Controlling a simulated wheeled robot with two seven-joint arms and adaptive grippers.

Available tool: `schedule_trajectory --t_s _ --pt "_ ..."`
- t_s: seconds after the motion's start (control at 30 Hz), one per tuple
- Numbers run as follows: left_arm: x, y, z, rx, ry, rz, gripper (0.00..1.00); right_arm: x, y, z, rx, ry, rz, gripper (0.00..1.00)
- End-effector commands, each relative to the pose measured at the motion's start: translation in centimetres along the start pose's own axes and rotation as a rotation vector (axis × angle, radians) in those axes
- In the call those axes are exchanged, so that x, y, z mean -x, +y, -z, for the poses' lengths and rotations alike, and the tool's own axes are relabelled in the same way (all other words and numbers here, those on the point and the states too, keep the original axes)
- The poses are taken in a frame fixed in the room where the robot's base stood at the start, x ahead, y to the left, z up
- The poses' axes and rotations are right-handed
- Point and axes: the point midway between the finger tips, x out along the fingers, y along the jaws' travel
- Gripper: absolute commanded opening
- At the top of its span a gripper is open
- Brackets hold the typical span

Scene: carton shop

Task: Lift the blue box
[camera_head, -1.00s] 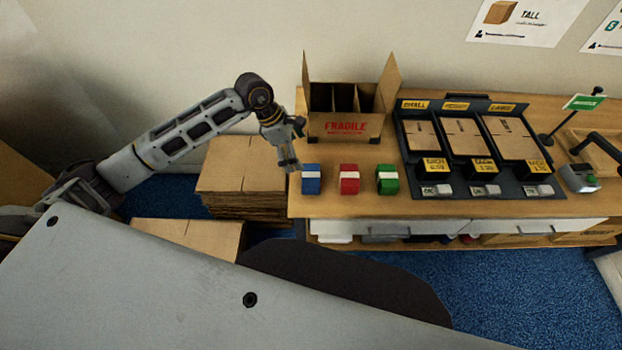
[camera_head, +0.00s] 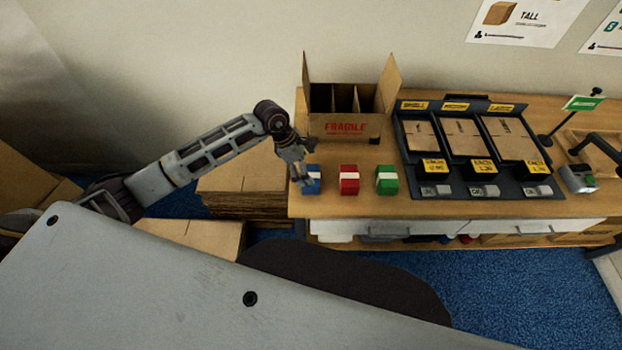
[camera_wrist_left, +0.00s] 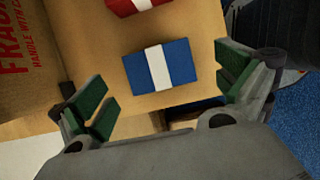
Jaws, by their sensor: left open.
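The blue box (camera_head: 312,182) with a white band sits on the wooden table near its left front corner. In the head view my left gripper (camera_head: 301,183) is at the box and covers its left part. In the left wrist view the blue box (camera_wrist_left: 178,68) lies ahead of the open fingers of my left gripper (camera_wrist_left: 165,97), roughly midway between them. Nothing is gripped, and clear space shows between the box and each finger there. My right gripper is not in view.
A red box (camera_head: 349,181) and a green box (camera_head: 387,181) stand in a row to the right. Behind them is an open divided carton (camera_head: 345,127) marked FRAGILE. A black tray (camera_head: 510,188) with flat cartons is further right. Cardboard stacks (camera_head: 240,180) stand left of the table.

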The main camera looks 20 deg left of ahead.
Motion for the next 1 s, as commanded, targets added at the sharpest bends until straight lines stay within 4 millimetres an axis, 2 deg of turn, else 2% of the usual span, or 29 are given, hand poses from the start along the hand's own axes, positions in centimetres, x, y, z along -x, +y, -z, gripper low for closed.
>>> schedule_trajectory --t_s 0.2,0.63,1.0 --pt "-0.9 0.0 0.0 0.0 0.0 0.001 1.0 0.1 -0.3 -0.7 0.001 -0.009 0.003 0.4" --pt "-1.3 0.0 0.1 0.001 -0.001 0.001 1.0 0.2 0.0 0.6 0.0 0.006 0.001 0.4" --pt "-4.7 0.4 0.8 0.002 -0.002 0.001 1.0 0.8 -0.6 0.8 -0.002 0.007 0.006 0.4"
